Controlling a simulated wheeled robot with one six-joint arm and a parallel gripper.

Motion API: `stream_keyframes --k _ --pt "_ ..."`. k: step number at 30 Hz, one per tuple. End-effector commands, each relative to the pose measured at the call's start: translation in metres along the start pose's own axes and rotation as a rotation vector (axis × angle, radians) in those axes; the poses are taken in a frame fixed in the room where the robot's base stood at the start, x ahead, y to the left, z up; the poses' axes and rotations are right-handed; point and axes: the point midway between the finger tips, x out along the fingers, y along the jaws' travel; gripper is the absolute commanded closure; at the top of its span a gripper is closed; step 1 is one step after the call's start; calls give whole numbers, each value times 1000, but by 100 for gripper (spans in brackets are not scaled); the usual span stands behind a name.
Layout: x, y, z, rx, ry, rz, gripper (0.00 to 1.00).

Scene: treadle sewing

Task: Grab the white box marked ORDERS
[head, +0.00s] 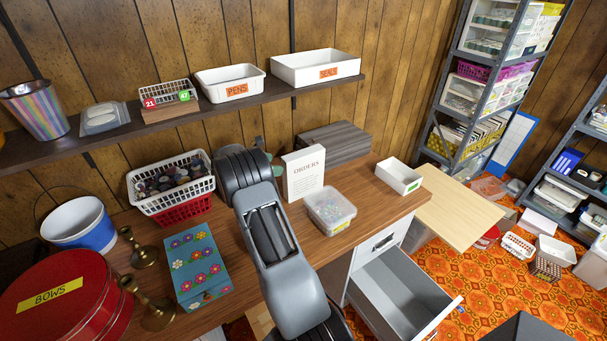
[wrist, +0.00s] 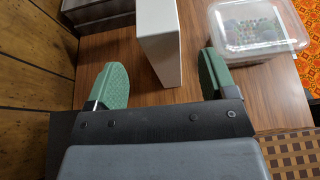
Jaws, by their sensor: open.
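The white box marked ORDERS (head: 304,174) stands upright on the wooden desk, with its lettered face toward the head camera. In the wrist view the white box (wrist: 159,45) shows edge-on, between and ahead of the green fingertips. My gripper (wrist: 160,84) is open, with one finger on each side of the box's line and a gap to it on both sides. No contact shows. In the head view my arm hides most of the gripper, just left of the box.
A clear lidded tub (head: 331,210) stands right of the box, close to my right finger in the wrist view. Grey stacked boxes (head: 335,142) lie behind. A small white bin (head: 398,177) is farther right. An open drawer (head: 400,300) juts out below the desk (head: 365,200).

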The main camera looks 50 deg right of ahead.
Motion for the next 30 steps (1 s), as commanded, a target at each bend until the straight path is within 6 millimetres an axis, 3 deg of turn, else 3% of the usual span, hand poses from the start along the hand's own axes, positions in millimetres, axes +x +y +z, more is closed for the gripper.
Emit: stream_keyframes --k 6,16,24,30 --pt "24 0 0 1 1 0 22" --pt "40 -1 2 1 1 0 22" --pt "75 -2 1 2 2 -1 22" --pt "80 -1 0 2 2 2 22"
